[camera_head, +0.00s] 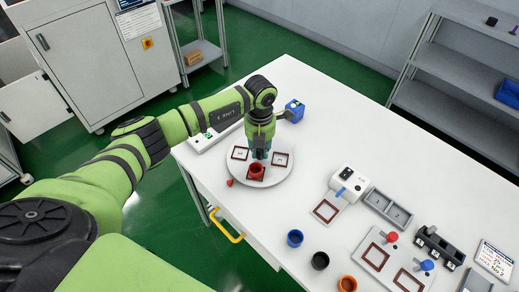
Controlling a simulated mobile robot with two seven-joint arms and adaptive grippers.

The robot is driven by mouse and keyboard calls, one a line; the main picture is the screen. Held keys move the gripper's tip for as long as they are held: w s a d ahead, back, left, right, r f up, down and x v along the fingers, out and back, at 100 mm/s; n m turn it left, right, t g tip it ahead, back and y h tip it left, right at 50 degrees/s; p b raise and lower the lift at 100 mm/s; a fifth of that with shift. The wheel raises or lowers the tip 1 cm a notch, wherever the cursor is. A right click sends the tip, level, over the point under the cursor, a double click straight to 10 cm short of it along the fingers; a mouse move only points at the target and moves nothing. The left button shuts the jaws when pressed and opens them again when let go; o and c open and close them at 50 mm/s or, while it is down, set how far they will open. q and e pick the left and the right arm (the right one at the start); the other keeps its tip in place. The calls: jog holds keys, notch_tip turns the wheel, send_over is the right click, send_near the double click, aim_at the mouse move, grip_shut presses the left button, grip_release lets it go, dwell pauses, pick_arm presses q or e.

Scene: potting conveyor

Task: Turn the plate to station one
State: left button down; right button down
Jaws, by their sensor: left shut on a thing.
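The round white plate (278,175) lies flat on the white table and bears several dark-framed squares. A red pot (257,169) stands on the front square. A small red pointer (229,182) sits at the plate's front left edge. My left gripper (261,153) points straight down over the middle of the plate, just behind the red pot. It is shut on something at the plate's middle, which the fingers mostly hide. My right gripper is not in view.
A blue device (294,110) stands behind the plate. A white dispenser (349,182) stands to the right. Blue (295,238), black (320,260) and orange (347,284) pots line the front. A board with red and blue knobs (378,256) lies front right. The table behind the dispenser is clear.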

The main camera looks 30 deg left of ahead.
pick_arm(q)
jog(key=shift+w+r+n+b, duration=0.15)
jog(key=shift+n+b, duration=0.2)
jog(key=shift+n, duration=0.4)
jog(key=shift+w+r+n+b, duration=0.1)
jog(key=shift+n+b, duration=0.2)
jog(key=shift+n, duration=0.45)
dwell(4.2)
jog(key=c, duration=1.3)
grip_release()
jog(key=shift+f, duration=0.15)
notch_tip(320, 180, up, 12)
jog(key=shift+s+r, duration=0.1)
